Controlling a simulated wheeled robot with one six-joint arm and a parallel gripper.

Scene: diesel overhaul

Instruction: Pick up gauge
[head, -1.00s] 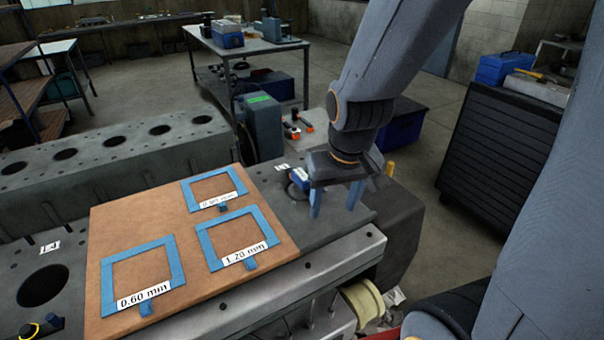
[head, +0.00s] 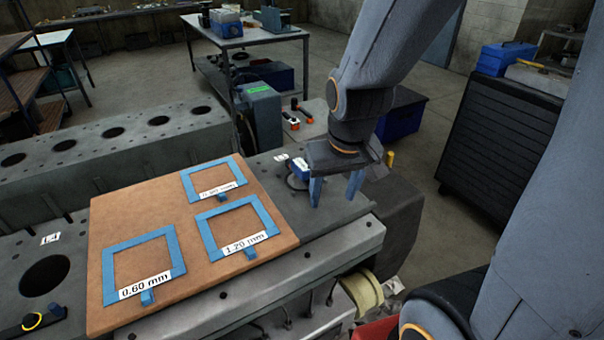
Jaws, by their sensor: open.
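My gripper (head: 336,190) points down over the far right end of the grey engine block's top, with its two blue fingers apart and nothing seen between them. A small blue and white block (head: 300,168) with a dark round part by it sits just left of the fingers, partly hidden by the gripper. I cannot tell whether this is the gauge. A dark tool with a yellow ring (head: 32,322) lies at the bottom left, cut by the frame edge; I cannot tell whether it is a gauge either.
A brown board (head: 110,215) with several blue-taped frames, labelled 0.60 mm, 1.20 mm and one unclear, lies left of my gripper. The engine block (head: 345,209) has bare space around the fingers. A yellow cylinder (head: 362,290) sits below its right edge.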

